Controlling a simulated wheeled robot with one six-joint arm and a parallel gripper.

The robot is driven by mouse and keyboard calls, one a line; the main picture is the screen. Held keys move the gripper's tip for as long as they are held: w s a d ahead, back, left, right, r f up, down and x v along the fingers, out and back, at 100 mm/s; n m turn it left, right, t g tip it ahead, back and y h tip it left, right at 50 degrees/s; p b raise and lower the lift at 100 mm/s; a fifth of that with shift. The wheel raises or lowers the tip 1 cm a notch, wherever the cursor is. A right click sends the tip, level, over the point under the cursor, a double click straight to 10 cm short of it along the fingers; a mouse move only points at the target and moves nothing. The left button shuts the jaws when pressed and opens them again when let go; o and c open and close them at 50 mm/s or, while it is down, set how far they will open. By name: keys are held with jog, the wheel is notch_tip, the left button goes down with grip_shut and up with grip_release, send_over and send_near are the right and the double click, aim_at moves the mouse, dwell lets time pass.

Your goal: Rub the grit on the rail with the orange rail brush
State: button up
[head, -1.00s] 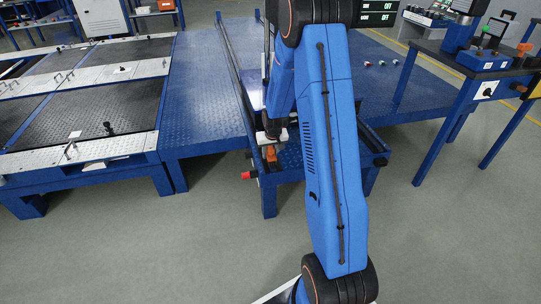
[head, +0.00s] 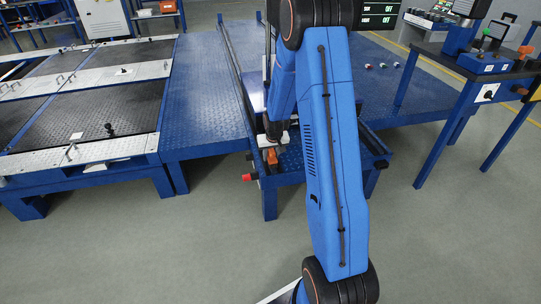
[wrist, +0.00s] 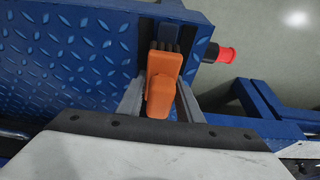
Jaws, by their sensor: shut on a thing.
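The orange rail brush (wrist: 161,85) is between the two grey fingers of my gripper (wrist: 160,100) in the wrist view. My gripper is shut on it. Its dark bristle end points up the picture at a blue rail (wrist: 170,38) along the edge of the blue tread-plate platform. I cannot tell whether the bristles touch the rail. In the head view the brush (head: 271,156) shows small and orange below my gripper (head: 271,146), at the platform's near left corner. No grit can be made out in either view; my arm hides part of the platform.
A red-capped knob (head: 249,177) sticks out at the platform's near left corner, and also shows in the wrist view (wrist: 225,55). A blue control table (head: 470,70) stands at the right. Dark-topped plates (head: 85,110) lie left. The near floor is clear.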

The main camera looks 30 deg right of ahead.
jog(key=shift+s+a+r, duration=0.1)
jog(key=shift+s+a, duration=0.1)
jog(key=shift+s, duration=0.5)
jog(key=shift+w, duration=0.1)
jog(key=shift+w+d, duration=0.2)
jog(key=shift+w, duration=0.5)
jog(key=shift+w, duration=0.1)
jog(key=shift+w+d, duration=0.2)
jog(key=shift+w, duration=0.4)
jog(key=shift+s+a, duration=0.2)
jog(key=shift+s, duration=0.5)
jog(key=shift+s+a+f, duration=0.2)
jog(key=shift+s, duration=0.6)
jog(key=shift+w, duration=0.1)
